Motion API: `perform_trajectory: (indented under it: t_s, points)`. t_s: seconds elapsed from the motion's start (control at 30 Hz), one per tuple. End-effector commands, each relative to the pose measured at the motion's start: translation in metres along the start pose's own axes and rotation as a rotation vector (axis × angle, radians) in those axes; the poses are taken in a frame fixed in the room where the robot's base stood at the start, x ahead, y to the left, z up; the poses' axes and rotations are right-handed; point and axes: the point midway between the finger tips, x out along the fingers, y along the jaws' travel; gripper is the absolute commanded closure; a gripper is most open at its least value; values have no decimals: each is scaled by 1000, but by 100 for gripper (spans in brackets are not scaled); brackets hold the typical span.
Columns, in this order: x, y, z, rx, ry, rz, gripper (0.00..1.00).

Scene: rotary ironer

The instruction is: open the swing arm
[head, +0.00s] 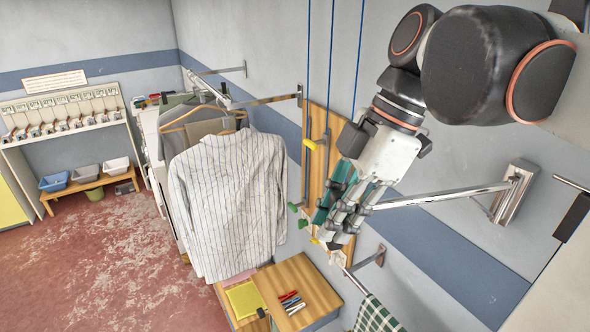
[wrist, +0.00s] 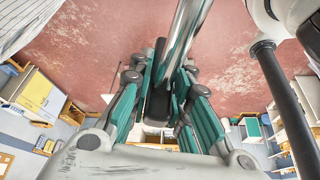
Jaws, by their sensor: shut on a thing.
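The swing arm (head: 445,194) is a chrome bar running left from a metal wall bracket (head: 513,192) to my gripper. My gripper (head: 332,222) has teal-padded fingers and is closed around its outer end. In the wrist view the chrome bar (wrist: 187,45) comes in from the top. A black end piece (wrist: 158,98) sits between the finger pads of my gripper (wrist: 165,90), so my gripper is shut on the swing arm. The fingers hide part of the end piece. The bar stands out at an angle from the wall.
A striped shirt (head: 228,195) hangs left of my gripper, near it. A wooden board (head: 318,150) with a yellow hook is on the wall behind. Below are a wooden table (head: 308,284) with pens and a plaid cloth (head: 377,314) on a rail. Floor (head: 110,265) at left is open.

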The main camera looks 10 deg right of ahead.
Motion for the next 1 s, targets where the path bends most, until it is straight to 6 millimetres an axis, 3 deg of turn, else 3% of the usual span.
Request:
perform_trajectory:
  t_s: [0.43,0.47,0.53,0.87,1.0]
  points:
    - [-1,-2,0,-8,-1,-3,100]
    - [-1,-2,0,-8,-1,-3,78]
    - [-1,-2,0,-8,-1,-3,62]
    - [-1,-2,0,-8,-1,-3,62]
    - [-10,-2,0,-6,-1,-3,62]
